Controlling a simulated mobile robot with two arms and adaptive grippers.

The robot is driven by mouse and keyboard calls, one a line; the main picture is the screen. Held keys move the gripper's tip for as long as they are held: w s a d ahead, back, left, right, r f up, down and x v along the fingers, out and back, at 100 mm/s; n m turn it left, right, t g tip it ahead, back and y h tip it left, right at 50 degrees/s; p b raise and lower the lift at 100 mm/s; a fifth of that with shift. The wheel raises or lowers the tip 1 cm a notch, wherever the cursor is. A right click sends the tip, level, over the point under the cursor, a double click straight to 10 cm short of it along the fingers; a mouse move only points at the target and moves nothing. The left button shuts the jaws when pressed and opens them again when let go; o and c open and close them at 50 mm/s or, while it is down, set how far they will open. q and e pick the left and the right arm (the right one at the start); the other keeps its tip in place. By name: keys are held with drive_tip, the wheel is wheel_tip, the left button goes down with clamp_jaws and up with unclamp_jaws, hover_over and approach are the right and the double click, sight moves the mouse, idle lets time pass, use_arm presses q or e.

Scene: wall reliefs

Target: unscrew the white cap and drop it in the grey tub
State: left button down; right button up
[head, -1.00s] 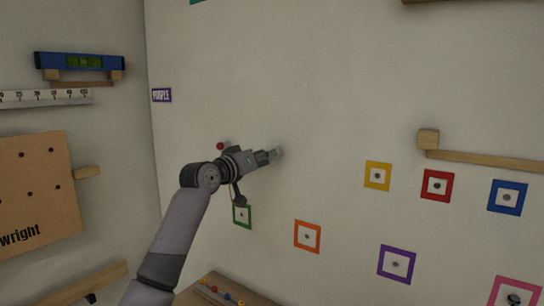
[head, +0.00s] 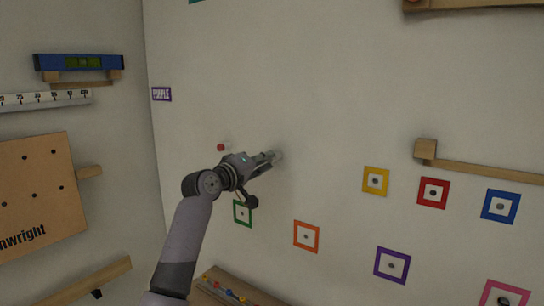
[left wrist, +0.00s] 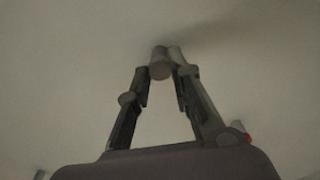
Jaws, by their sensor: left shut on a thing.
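My left gripper (head: 270,158) reaches to the back wall and is shut on the white cap (head: 279,156), a pale round piece against the wall. In the left wrist view the cap (left wrist: 160,69) sits between the fingertips of the left gripper (left wrist: 162,62) and looks grey in the dim light. The fingers hide part of it, and I cannot tell whether it is loose from the wall. I see no grey tub. My right gripper is not in view.
Coloured square frames, such as the orange one (head: 306,236), line the wall lower right. A wooden ledge (head: 480,172) is at right. A wooden shelf (head: 240,290) with small coloured pieces is below.

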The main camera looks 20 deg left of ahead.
use_arm(q)
drive_tip(key=shift+n+p, duration=0.6)
drive_tip(key=shift+n, duration=1.7)
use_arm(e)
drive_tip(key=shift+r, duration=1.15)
use_arm(q)
drive_tip(key=n, duration=0.5)
drive_tip(key=shift+f, duration=0.1)
